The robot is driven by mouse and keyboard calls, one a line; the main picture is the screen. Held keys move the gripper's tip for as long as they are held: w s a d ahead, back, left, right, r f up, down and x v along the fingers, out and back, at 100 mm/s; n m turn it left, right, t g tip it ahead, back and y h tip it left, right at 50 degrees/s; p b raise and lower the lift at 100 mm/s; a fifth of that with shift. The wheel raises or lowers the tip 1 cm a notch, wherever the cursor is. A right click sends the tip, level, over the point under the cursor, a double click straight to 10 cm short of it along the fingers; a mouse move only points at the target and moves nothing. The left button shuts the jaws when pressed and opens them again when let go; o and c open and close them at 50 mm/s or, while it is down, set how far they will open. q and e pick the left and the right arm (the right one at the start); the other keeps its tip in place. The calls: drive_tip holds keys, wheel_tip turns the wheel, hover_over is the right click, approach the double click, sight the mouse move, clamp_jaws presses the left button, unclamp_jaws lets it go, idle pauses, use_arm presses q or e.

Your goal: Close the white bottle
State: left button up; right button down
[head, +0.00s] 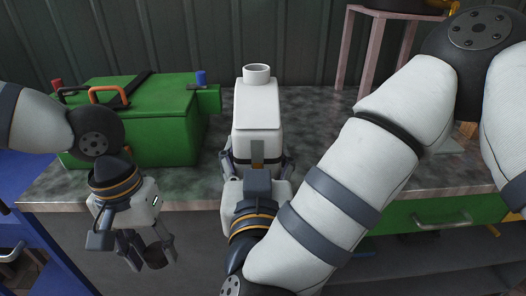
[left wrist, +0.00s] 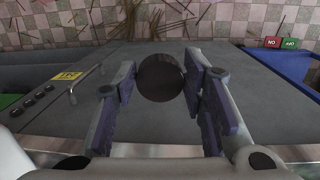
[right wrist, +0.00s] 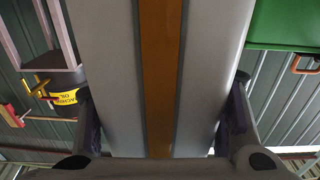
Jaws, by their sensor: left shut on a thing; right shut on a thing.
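The white bottle (head: 257,105) stands upright at the front of the counter, its round neck (head: 257,73) bare and open at the top. My right gripper (head: 257,163) is shut on the bottle's lower body from the front. In the right wrist view the bottle (right wrist: 108,70), with an orange-brown strip, fills the space between the fingers. My left gripper (head: 144,252) is shut on a dark round cap (head: 157,258), held in front of and below the counter edge, left of the bottle. The cap also shows between the fingertips in the left wrist view (left wrist: 161,78).
A green machine (head: 135,135) with an orange handle stands on the counter (head: 335,125) left of the bottle. A pinkish stand (head: 343,55) is at the back right. A green drawer (head: 440,214) lies below the counter. The space above the bottle's neck is clear.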

use_arm(q)
drive_tip(key=shift+w, duration=0.1)
use_arm(e)
drive_tip(key=w+d+r, duration=0.5)
drive_tip(key=d+r, duration=0.6)
drive_tip(key=d, duration=0.2)
drive_tip(key=shift+w+y, duration=0.15)
drive_tip(key=shift+y, duration=0.15)
drive_tip(key=shift+w+d, duration=0.1)
